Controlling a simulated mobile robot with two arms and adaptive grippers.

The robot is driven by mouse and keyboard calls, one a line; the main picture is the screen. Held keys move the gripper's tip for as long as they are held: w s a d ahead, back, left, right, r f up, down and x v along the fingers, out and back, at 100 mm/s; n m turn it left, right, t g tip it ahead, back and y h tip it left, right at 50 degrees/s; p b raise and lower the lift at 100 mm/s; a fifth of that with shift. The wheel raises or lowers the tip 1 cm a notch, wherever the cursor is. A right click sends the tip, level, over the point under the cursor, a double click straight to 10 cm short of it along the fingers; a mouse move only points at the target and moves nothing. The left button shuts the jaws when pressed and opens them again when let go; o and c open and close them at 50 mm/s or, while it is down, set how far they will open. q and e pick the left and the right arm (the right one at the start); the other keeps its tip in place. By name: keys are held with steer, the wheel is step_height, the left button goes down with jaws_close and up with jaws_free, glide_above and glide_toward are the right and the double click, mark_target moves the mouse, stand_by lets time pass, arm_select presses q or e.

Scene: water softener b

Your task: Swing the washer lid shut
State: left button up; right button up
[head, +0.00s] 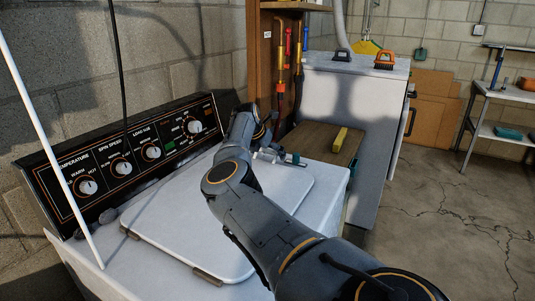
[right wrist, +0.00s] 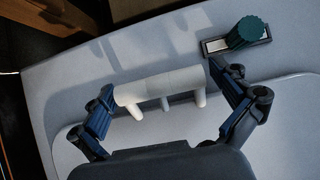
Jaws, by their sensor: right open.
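The washer (head: 300,214) is white, with a dark control panel at its back left. Its pale, rounded lid (head: 190,225) lies flat on the washer top, with two hinge-like pieces along its near left edge. My right arm reaches across the lid. My right gripper (head: 268,152) is over the far side of the washer top; in the right wrist view the gripper (right wrist: 170,84) is open. Its fingers stand on either side of a white cylinder with short prongs (right wrist: 160,85), which I cannot identify. The lid's rounded edge (right wrist: 62,132) shows below it. My left gripper is not in view.
The control panel (head: 120,165) has several dials. A dark green knob (right wrist: 247,32) on a small plate sits beyond the right finger. A wooden board with a yellow block (head: 340,140) and a white cabinet (head: 350,100) stand beyond the washer. The floor at right is clear.

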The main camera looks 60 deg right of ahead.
steer(key=shift+r, duration=0.2)
steer(key=shift+a+r, duration=0.2)
steer(key=v, duration=1.1)
steer(key=shift+s+a+r, duration=0.1)
steer(key=shift+a, duration=0.05)
